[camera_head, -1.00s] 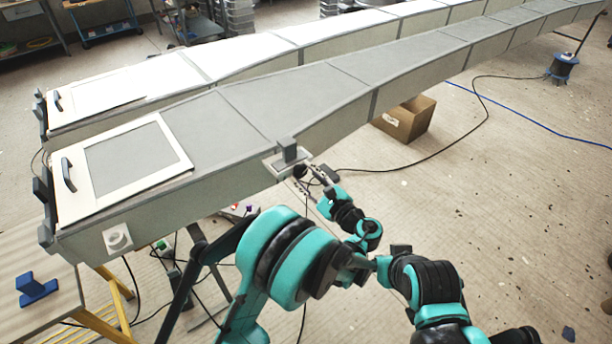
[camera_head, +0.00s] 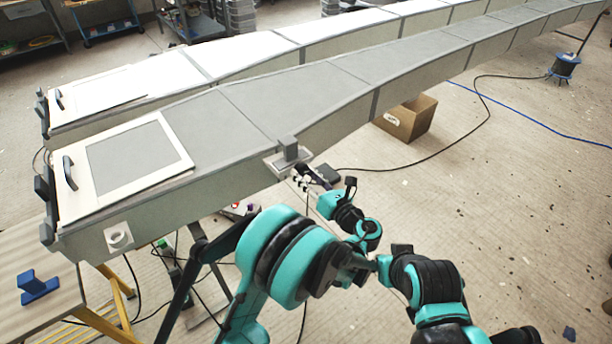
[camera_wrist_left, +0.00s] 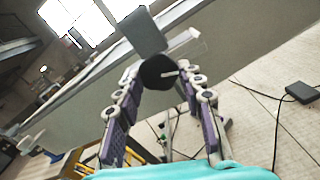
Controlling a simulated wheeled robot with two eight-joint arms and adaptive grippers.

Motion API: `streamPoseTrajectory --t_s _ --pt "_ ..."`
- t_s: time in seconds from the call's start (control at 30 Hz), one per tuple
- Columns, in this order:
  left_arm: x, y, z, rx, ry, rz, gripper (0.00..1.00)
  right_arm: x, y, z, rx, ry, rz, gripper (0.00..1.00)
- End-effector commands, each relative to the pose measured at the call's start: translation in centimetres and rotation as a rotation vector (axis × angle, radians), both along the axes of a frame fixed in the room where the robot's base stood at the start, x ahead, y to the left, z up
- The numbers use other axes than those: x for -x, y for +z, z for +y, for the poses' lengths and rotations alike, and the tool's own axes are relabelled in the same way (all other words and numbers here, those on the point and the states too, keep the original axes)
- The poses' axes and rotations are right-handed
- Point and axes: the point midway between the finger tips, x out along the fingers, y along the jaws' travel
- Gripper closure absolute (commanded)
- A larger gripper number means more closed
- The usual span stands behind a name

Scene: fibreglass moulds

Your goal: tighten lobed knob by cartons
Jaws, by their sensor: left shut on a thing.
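The lobed knob (camera_wrist_left: 158,72) is dark and round with a pale line on its face. It sits at the side of the near mould (camera_head: 230,190), below a grey block on a small ledge (camera_head: 288,158). My left gripper (camera_head: 304,178) reaches the knob from the front right. In the left wrist view its two fingers (camera_wrist_left: 161,75) stand on either side of the knob and are shut on it.
A black box (camera_head: 327,173) with a cable lies behind my wrist. A blue clamp-like piece (camera_head: 36,287) rests on a wooden table at the left. The floor to the right is mostly clear.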

Motion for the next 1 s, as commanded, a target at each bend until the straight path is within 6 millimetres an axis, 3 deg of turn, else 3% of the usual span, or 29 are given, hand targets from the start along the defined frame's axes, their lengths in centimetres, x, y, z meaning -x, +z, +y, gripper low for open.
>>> streamPoseTrajectory --t_s 1.0 --pt "0.10 0.40 0.30 -0.731 0.002 0.529 0.91 0.00 0.01 0.00 0.000 0.000 0.000 1.00"
